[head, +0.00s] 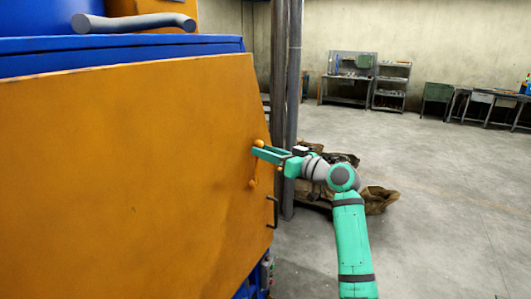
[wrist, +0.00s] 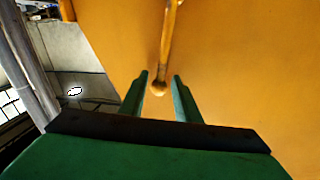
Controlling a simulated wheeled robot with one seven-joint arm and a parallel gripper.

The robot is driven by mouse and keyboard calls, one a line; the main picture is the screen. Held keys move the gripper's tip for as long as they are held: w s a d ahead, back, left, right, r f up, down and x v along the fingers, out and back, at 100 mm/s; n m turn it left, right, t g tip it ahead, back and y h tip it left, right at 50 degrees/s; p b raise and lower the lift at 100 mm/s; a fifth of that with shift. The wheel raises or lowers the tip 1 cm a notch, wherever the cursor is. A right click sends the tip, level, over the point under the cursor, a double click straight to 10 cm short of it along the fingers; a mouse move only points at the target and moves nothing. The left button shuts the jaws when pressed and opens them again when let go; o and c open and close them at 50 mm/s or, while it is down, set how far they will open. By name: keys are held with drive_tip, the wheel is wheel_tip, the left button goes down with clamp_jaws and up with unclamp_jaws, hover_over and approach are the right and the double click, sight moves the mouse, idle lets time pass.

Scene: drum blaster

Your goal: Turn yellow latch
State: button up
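The yellow latch (head: 253,183) is on the orange door near its right edge, partly hidden behind my gripper in the head view. My gripper (head: 256,150) reaches to the door beside the latch's upper end. In the wrist view my gripper's green fingers (wrist: 160,78) are apart, one on each side of the knob. I see a gap between the fingers and the knob, so it is not clamped. Contact with the door cannot be told.
The large orange door (head: 130,170) fills the left, on a blue machine body (head: 150,50). A dark handle (head: 273,212) sits below the latch at the door's edge. Metal posts (head: 285,90) stand just behind. Brown sacks (head: 375,198) lie on the floor; open floor (head: 450,220) is at right.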

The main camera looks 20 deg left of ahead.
clamp_jaws()
drive_tip(key=shift+w, duration=0.1)
drive_tip(key=shift+w+d+f+m+g+h, duration=0.2)
drive_tip(key=shift+w+f+m+g, duration=0.3)
drive_tip(key=shift+w+f+m, duration=1.6)
drive_tip(key=shift+w+d+f+m+g+h, duration=0.15)
drive_tip(key=shift+w+f+m+g+h, duration=0.3)
drive_tip(key=shift+w+f+m, duration=1.55)
drive_tip(key=shift+w+d+f+m+g+h, duration=0.15)
drive_tip(key=shift+w+f+m+g, duration=0.75)
drive_tip(key=shift+m, duration=2)
drive_tip(key=shift+f+t, duration=0.35)
drive_tip(key=shift+f, duration=0.45)
unclamp_jaws()
